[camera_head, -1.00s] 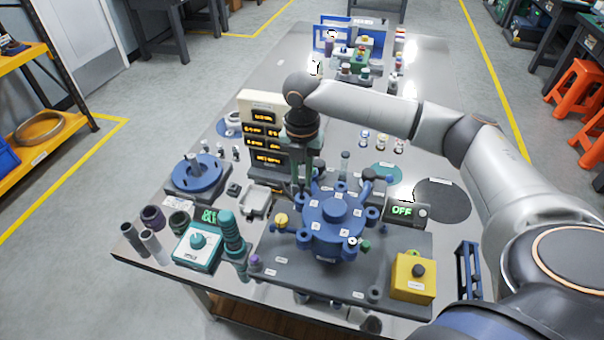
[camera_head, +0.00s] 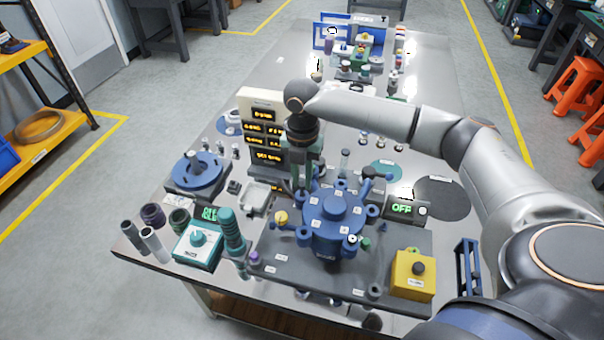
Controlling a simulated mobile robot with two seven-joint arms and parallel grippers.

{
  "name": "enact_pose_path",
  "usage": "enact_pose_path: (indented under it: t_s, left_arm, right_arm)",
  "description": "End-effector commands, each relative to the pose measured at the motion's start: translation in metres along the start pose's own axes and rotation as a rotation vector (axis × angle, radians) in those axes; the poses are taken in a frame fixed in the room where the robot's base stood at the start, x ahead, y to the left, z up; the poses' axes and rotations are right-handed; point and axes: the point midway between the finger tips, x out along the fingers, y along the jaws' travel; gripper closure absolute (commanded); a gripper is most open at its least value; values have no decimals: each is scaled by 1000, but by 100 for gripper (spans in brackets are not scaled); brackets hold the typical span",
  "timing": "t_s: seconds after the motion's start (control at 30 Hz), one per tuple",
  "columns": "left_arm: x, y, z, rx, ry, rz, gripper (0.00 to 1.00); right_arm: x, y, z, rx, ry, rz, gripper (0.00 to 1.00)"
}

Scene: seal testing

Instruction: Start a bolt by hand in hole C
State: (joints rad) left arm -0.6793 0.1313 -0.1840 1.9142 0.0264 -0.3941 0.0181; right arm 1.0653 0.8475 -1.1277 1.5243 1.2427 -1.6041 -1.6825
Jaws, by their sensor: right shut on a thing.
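The blue round flanged housing (camera_head: 336,207) stands on a dark base plate (camera_head: 290,276) in the middle of the table, with lugs and small white labels around its rim. The letters on the labels are too small to read, so I cannot tell which hole is C. My right gripper (camera_head: 302,186) points down at the back-left rim of the housing. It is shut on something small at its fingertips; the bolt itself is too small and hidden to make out. I cannot tell whether it touches the hole. My left gripper is not in view.
A panel with lit displays (camera_head: 262,130) stands just behind and left of my gripper. A yellow box with a dark knob (camera_head: 413,275) is front right. A teal box (camera_head: 197,246) and a teal stack (camera_head: 231,232) stand left. An "OFF" display (camera_head: 402,208) is right.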

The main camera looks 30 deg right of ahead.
Motion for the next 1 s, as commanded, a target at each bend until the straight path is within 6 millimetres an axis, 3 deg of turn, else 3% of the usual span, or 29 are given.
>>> enact_pose_path:
  t_s: [1.0]
  left_arm:
    - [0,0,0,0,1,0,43]
  right_arm:
    - [11,0,0,0,-1,1,100]
